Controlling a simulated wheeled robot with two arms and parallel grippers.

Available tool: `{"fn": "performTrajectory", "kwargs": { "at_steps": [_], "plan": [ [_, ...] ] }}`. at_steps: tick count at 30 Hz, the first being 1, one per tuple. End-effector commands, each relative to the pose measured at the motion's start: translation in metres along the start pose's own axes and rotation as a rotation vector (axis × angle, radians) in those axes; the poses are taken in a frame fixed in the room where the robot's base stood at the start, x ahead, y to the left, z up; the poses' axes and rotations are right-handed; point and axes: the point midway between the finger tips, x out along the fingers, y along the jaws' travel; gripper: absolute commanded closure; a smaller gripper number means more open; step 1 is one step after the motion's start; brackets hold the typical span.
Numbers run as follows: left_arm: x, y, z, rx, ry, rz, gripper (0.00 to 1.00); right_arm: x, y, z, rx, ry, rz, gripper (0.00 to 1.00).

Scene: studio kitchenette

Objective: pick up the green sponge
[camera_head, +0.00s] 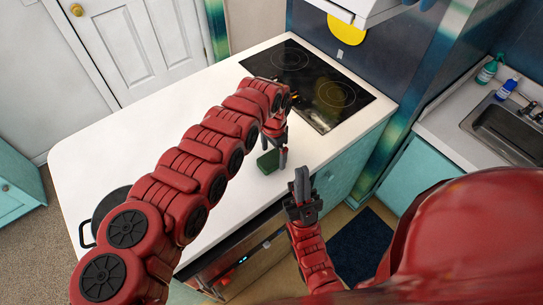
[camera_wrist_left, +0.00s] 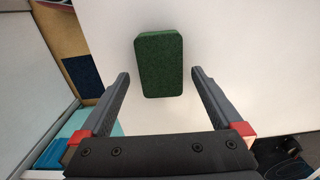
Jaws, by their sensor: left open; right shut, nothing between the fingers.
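The green sponge (camera_head: 267,162) lies on the white countertop (camera_head: 130,150), near its front edge and in front of the stove. My left gripper (camera_head: 284,157) is just beside it at its right in the head view, pointing down. In the left wrist view the sponge (camera_wrist_left: 159,64) lies ahead of the two fingertips, roughly centred between them. The left gripper (camera_wrist_left: 159,76) is open and empty, and I see no contact with the sponge. My right gripper (camera_head: 301,180) is shut and empty, in front of the counter's edge.
A black stove top (camera_head: 308,83) is set into the counter behind my left gripper. A dark pot (camera_head: 105,212) stands at the counter's left end. A sink (camera_head: 505,128) with a green bottle (camera_head: 487,70) and a blue bottle (camera_head: 506,89) is at the right.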

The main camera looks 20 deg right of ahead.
Motion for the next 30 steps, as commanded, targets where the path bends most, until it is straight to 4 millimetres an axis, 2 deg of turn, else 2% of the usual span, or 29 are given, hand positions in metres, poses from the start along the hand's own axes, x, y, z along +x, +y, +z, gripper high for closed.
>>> {"fn": "performTrajectory", "kwargs": {
  "at_steps": [4, 12, 14, 26, 30],
  "plan": [
    [0.014, 0.000, -0.001, 0.000, 0.003, 0.000, 0.00, 0.002, 0.000, 0.000, 0.000, -0.002, 0.000, 1.00],
    [0.017, -0.001, -0.001, 0.000, 0.003, -0.003, 0.00, 0.002, 0.000, 0.000, 0.000, -0.001, 0.000, 1.00],
    [0.017, -0.001, -0.001, -0.001, 0.003, -0.003, 0.09, 0.002, 0.000, 0.000, 0.000, -0.001, 0.000, 1.00],
    [0.017, -0.001, -0.001, -0.001, 0.003, -0.003, 0.81, 0.002, 0.000, 0.000, 0.000, -0.002, 0.000, 1.00],
    [0.017, -0.001, -0.001, -0.001, 0.003, -0.002, 0.83, 0.002, 0.000, 0.000, 0.000, -0.002, 0.000, 1.00]
  ]
}}
